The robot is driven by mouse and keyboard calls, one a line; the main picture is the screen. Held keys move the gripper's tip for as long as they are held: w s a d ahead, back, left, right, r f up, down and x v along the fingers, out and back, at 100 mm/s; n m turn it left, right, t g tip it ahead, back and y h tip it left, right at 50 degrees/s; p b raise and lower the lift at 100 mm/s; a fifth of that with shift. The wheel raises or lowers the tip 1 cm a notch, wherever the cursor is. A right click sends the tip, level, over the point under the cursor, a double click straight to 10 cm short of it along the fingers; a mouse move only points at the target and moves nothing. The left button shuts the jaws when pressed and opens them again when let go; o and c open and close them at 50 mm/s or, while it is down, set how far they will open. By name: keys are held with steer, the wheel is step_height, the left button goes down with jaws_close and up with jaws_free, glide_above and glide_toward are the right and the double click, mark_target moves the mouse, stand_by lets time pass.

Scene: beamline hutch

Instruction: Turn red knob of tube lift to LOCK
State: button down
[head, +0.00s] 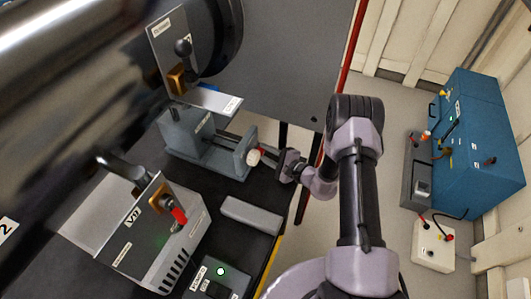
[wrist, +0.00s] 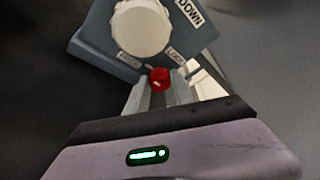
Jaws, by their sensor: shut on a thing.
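The tube lift (head: 205,150) is a grey block on the dark bench, with a white round knob (head: 253,157) on its right end face. In the wrist view the white knob (wrist: 142,25) is at the top. The small red knob (wrist: 159,78) is below it, between two labels. The label on the right reads LOCK (wrist: 176,56); the one on the left (wrist: 129,60) is too blurred to read surely. My gripper (wrist: 160,88) is shut on the red knob, one finger on each side. In the head view my gripper (head: 270,156) reaches the end face from the right.
A grey box marked V17 (head: 150,245) with a red-handled lever stands front left. A loose grey block (head: 251,215) lies on the bench near the lift. A large metal tube (head: 90,80) fills the upper left.

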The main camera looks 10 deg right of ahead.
steer(key=m+g, duration=0.2)
steer(key=m, duration=0.1)
steer(key=shift+w+d+r+p, duration=0.1)
steer(key=shift+w+r+p, duration=0.05)
steer(key=shift+p, duration=0.2)
steer(key=m+g+y, duration=0.1)
steer(key=m+g, duration=0.1)
steer(key=m, duration=0.1)
steer(key=shift+w+d, duration=0.1)
steer(key=m+g+b, duration=0.1)
steer(key=m+y+b, duration=0.1)
steer(key=m, duration=0.1)
steer(key=shift+w+d+g+y, duration=0.1)
steer(key=shift+w+g+y, duration=0.05)
steer(key=shift+g+y, duration=0.2)
steer(key=shift+m+g+y+b, duration=0.65)
steer(key=shift+m+b, duration=0.4)
steer(key=shift+m, duration=0.55)
steer(key=shift+w, duration=0.1)
steer(key=c, duration=1.1)
jaws_free()
